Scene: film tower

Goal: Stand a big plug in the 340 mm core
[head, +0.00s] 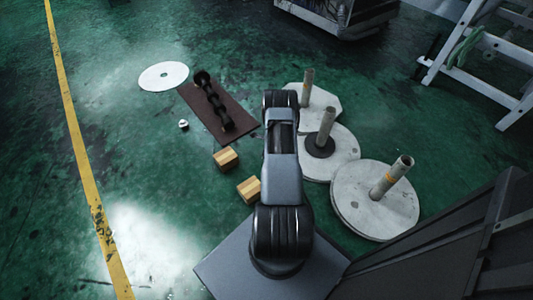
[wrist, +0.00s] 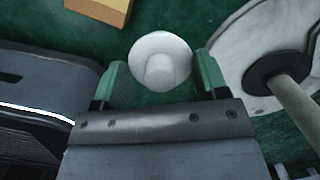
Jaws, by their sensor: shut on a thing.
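My gripper (wrist: 158,80) is shut on a white round plug (wrist: 160,60), which sits between the green fingertips. In the head view my arm hides the gripper and this plug. I cannot tell which is 340 mm. The middle core also shows in the wrist view (wrist: 297,105), right of my gripper and apart from it. A small white piece (head: 183,124) lies on the floor.
A brown mat (head: 204,106) bears a black bar-like thing (head: 213,100). A white disc (head: 163,76) lies behind it. Two wooden blocks (head: 225,158) (head: 249,188) lie left of my arm. A white ladder-like frame (head: 485,60) stands far right. The left floor is clear.

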